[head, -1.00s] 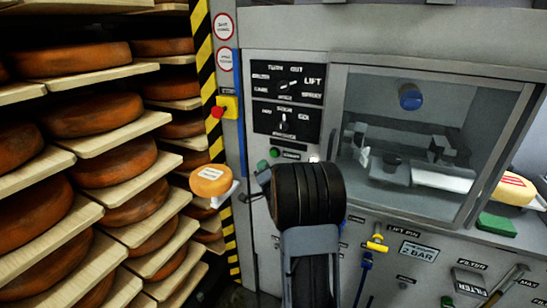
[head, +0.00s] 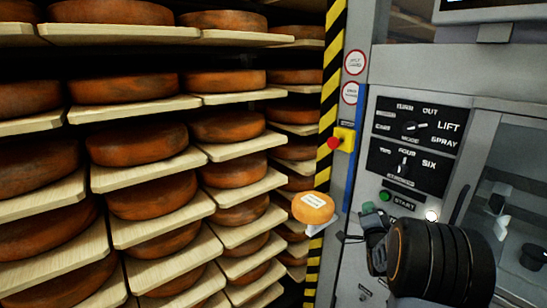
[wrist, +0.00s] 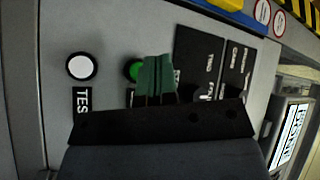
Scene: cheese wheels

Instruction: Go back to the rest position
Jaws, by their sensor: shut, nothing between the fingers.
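My gripper (wrist: 157,66) shows in the wrist view with its green fingers shut together and nothing between them. It points at the grey machine's control panel, in front of part of a green button (wrist: 132,71). In the head view my dark arm (head: 440,262) is folded at the lower right in front of the machine. My gripper end (head: 376,236) there is small, dark and partly hidden, below the START label (head: 403,204). I cannot tell its exact gap to the panel.
Wooden shelves with several orange-brown cheese wheels (head: 125,142) fill the left. A small labelled cheese (head: 313,207) sits on a pale support beside the striped post (head: 328,105). A red stop button (head: 334,143) is above it. A white button (wrist: 80,66) is on the panel.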

